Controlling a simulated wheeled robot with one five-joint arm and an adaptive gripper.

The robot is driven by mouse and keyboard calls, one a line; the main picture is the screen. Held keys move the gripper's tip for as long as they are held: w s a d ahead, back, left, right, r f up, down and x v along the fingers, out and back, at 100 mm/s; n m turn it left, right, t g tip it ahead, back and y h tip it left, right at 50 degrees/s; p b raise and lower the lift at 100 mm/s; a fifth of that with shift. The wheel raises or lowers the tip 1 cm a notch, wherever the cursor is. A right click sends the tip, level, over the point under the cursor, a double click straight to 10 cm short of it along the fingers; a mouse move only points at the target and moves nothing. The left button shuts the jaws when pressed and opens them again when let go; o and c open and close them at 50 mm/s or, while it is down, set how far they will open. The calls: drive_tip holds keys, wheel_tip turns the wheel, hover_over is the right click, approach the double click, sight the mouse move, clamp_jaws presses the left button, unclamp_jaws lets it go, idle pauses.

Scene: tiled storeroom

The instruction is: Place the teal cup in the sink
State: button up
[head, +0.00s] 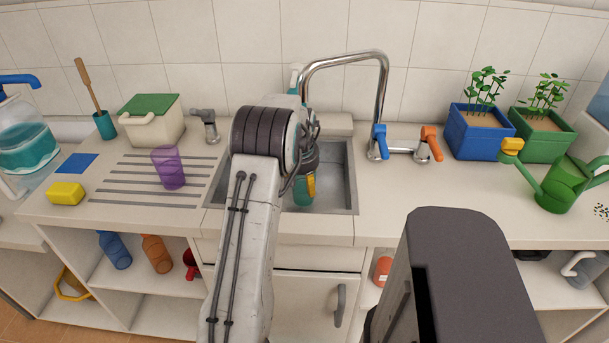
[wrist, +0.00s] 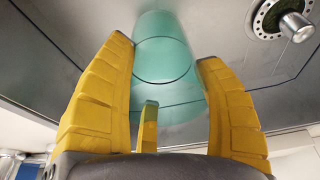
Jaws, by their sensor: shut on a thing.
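The teal cup (head: 300,197) is see-through and shows within the outline of the metal sink (head: 335,197) in the head view, partly hidden by my arm. In the wrist view the teal cup (wrist: 165,60) stands between the yellow fingers of my gripper (wrist: 165,52), with the grey sink surface behind it. My gripper (head: 306,187) is shut on the cup. I cannot tell whether the cup touches the sink floor. The drain (wrist: 285,18) shows at the upper right of the wrist view, apart from the cup.
A purple cup (head: 168,168) stands on the ridged drainboard left of the sink. A curved faucet (head: 383,100) with blue and orange handles rises behind, to the right. A yellow sponge (head: 66,193) lies at the left. Plant pots (head: 480,133) and a green watering can (head: 562,185) stand at the right.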

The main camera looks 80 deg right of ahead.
sight(304, 177)
drive_tip(key=d+p, duration=0.1)
drive_tip(key=d, duration=0.1)
drive_tip(key=shift+w+d+r+p, duration=0.1)
drive_tip(key=shift+d+p, duration=0.2)
drive_tip(key=shift+d, duration=0.05)
drive_tip(key=shift+f+p, duration=0.5)
drive_tip(key=shift+f, duration=0.2)
drive_tip(key=shift+f, duration=0.1)
drive_tip(key=o, duration=1.1)
drive_tip(key=shift+o, duration=0.2)
drive_tip(key=shift+r, duration=0.25)
drive_tip(key=b+v, duration=0.2)
drive_tip(key=v, duration=0.9)
drive_tip(key=shift+r+b, duration=0.3)
drive_tip(key=shift+r, duration=0.05)
drive_tip(key=shift+a, duration=0.15)
